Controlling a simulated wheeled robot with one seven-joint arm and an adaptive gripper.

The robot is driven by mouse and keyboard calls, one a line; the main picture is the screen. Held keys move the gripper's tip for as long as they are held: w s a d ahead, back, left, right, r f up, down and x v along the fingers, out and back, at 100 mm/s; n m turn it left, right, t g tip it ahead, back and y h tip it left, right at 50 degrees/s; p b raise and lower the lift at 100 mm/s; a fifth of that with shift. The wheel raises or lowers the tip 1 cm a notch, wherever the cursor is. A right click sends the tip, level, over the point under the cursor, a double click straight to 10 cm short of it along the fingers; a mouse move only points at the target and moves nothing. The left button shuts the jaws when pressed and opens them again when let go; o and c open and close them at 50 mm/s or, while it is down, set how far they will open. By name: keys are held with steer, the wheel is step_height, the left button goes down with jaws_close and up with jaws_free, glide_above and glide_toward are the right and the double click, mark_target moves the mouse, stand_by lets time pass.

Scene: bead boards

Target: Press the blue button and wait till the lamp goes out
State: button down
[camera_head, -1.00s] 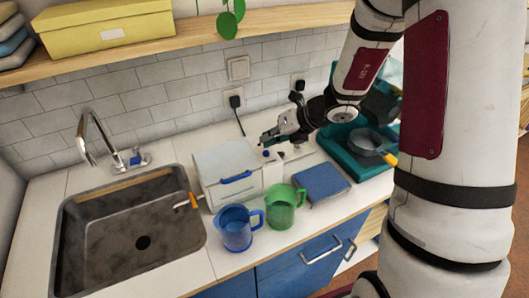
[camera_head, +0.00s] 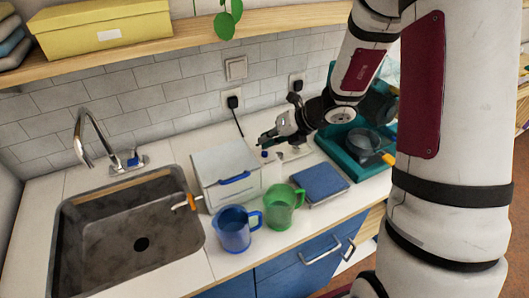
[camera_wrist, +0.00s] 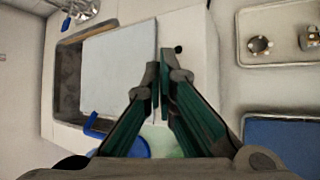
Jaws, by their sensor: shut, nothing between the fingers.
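A white box-shaped appliance (camera_head: 225,174) with a blue handle (camera_head: 235,178) stands on the counter right of the sink. Its pale top (camera_wrist: 120,70) and blue handle (camera_wrist: 94,124) show in the wrist view. A small blue spot, perhaps the blue button (camera_head: 265,154), shows at its right side, just below my gripper. My gripper (camera_head: 262,139) is shut and empty, above the appliance's right edge. In the wrist view its fingertips (camera_wrist: 160,72) are together over the white strip beside the top. A small dark round spot (camera_wrist: 178,49) lies ahead of them. I cannot make out a lit lamp.
A blue jug (camera_head: 234,230) and a green jug (camera_head: 280,211) stand in front. A blue flat box (camera_head: 319,184) and a pale tray (camera_wrist: 285,60) lie to the right. A teal tray (camera_head: 345,164) holds a pan. The sink (camera_head: 130,245) is at left.

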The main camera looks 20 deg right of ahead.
mark_target(266, 151)
steer(key=shift+f, duration=0.1)
stand_by(0.4)
steer(key=shift+f+b, duration=0.3)
steer(key=shift+f, duration=0.05)
steer(key=shift+f, duration=0.4)
stand_by(0.7)
steer(key=shift+r, duration=0.1)
steer(key=shift+r+p, duration=0.4)
steer(key=shift+r, duration=0.4)
step_height(266, 151, up, 2)
steer(key=shift+s+p, duration=0.15)
steer(key=shift+p, duration=0.65)
steer(key=shift+r+p, duration=0.9)
steer(key=shift+r, duration=0.55)
